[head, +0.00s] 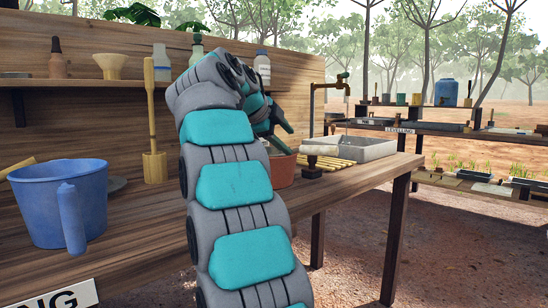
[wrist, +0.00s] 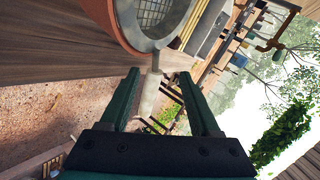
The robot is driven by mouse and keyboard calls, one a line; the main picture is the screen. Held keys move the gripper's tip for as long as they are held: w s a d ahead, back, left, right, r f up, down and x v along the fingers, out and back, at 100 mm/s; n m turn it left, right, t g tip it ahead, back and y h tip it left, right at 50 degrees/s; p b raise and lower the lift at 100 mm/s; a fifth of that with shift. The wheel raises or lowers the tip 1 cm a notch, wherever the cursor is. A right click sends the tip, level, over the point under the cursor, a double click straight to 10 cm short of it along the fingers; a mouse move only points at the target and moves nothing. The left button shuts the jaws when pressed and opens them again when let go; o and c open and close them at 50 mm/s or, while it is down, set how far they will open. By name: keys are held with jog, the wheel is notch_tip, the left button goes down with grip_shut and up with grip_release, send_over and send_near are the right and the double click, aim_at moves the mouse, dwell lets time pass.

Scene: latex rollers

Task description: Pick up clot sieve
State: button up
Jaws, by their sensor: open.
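The clot sieve sits in the mouth of a terracotta pot in the wrist view; its grey rim and square mesh (wrist: 152,14) show at the top. Its pale handle (wrist: 153,92) points from the rim down between my fingers. In the head view, a pale handle (head: 322,150) sticks out to the right of the terracotta pot (head: 283,171); the mesh is hidden there. My gripper (wrist: 158,75) is open, with one green finger on each side of the handle and no visible grip on it. In the head view, my arm partly covers the gripper.
A blue jug (head: 60,200) and a wooden plunger (head: 153,130) stand left on the wooden bench. A grey tray (head: 365,148) and yellow sticks (head: 328,163) lie right of the pot, near a tap (head: 340,85). Bottles line the back shelf.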

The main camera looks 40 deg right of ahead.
aim_at(296, 150)
jog(key=shift+f+p+x, duration=0.25)
jog(key=shift+p+x, duration=0.05)
jog(key=shift+x, duration=2.95)
jog(key=shift+a, duration=0.15)
grip_shut()
